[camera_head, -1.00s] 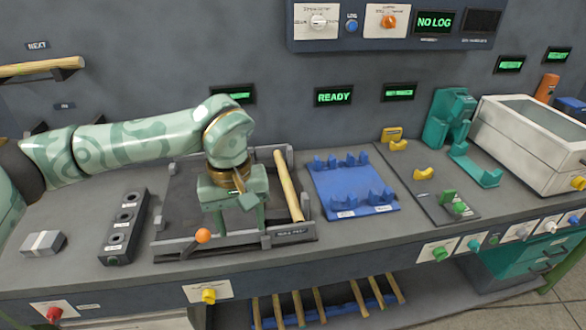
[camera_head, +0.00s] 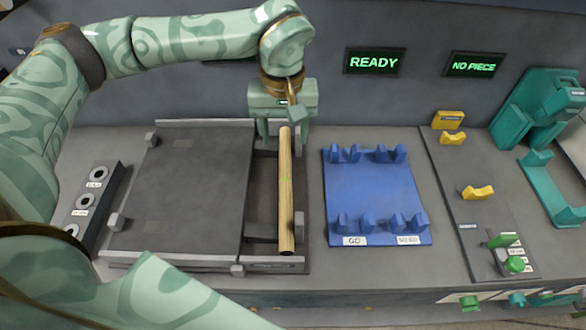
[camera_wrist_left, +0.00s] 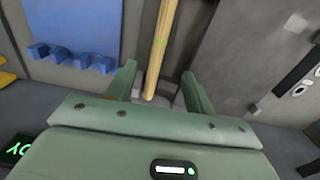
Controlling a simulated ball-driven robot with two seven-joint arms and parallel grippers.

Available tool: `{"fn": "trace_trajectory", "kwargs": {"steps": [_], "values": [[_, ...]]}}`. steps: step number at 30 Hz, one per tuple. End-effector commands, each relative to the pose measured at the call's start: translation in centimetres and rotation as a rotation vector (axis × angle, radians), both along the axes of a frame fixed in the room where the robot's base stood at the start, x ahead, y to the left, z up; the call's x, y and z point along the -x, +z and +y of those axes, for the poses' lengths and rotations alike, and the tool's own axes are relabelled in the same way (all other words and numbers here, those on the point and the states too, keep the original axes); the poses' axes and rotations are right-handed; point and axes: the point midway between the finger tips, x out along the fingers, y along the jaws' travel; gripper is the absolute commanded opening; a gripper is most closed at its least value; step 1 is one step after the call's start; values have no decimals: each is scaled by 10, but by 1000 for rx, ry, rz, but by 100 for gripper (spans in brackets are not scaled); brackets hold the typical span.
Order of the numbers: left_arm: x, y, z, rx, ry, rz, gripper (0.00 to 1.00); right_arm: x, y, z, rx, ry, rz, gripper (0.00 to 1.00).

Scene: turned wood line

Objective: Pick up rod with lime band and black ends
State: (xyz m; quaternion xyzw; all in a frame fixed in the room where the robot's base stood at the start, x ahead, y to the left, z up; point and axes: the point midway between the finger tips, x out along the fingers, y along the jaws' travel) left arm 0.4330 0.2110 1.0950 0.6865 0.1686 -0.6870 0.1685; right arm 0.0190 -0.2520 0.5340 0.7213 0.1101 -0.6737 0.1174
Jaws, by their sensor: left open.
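The wooden rod (camera_head: 286,195) lies lengthwise in the slot at the right side of the dark grey fixture. A faint lime band shows near its middle, and its near end is dark. My left gripper (camera_head: 284,140) is over the far end of the rod, pointing down. In the left wrist view the rod (camera_wrist_left: 160,45) runs between the two open fingers (camera_wrist_left: 157,85), with a finger on each side and no clear contact. The rod's far tip is partly hidden by the gripper in the head view. My right gripper is not in view.
A blue cradle plate (camera_head: 372,195) with several upright holders lies right of the fixture (camera_head: 190,190). A black block with round holes (camera_head: 90,205) stands at the left. Yellow rests (camera_head: 477,192) and a teal stand (camera_head: 535,105) are farther right.

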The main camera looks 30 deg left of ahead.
Motion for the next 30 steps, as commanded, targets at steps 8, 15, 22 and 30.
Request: {"fn": "trace_trajectory", "kwargs": {"steps": [8,15,22,30], "values": [[1,-71,0,0,0,7,53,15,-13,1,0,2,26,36],[1,-96,0,1,0,3,53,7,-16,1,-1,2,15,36],[-2,-132,1,1,1,6,53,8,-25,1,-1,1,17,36],[-3,-148,1,0,-1,2,53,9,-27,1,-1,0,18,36]]}}
